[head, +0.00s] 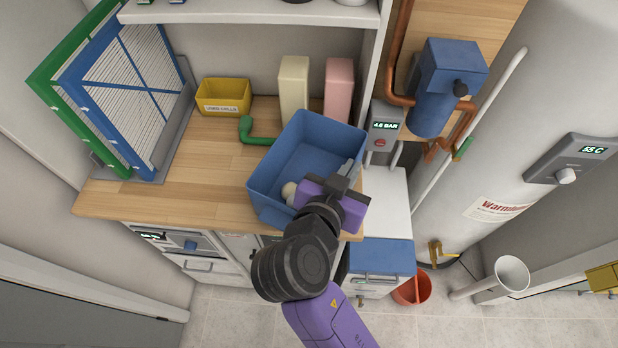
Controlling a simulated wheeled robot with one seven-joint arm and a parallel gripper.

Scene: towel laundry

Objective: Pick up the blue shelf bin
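The blue bin (285,150) is an open-topped box on the wooden counter, near its right front edge. My gripper (346,172) is at the bin's right front side, over or against the rim. Its purple and black body hides that corner of the bin. The fingers are mostly hidden, so I cannot tell whether they are open or grip the rim.
A yellow bin (223,108), a cream box (293,85), a pink box (338,90) and a green pipe (262,137) stand behind the bin. Blue and green framed racks (118,95) are left. A boiler tank (545,100) is right. The counter's left front (150,203) is clear.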

